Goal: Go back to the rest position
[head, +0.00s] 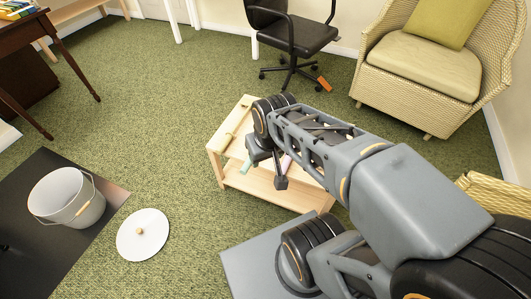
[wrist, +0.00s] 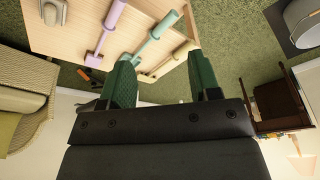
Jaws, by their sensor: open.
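My gripper (head: 266,172) hangs over a low light-wood table (head: 216,142) in the head view. Its two green-padded fingers stand apart in the wrist view (wrist: 163,62), with nothing held between them. Beyond the fingers in the wrist view, a purple tool (wrist: 108,30), a teal tool (wrist: 156,34) and a yellow tool (wrist: 170,63) lie side by side on the table. My arm hides much of the table in the head view.
A white bucket (head: 72,205) stands on a dark mat at left, with a round white lid (head: 142,236) on the carpet beside it. A wicker armchair (head: 425,70), a black office chair (head: 290,35) and a dark desk (head: 45,40) stand farther back. Open carpet lies left of the table.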

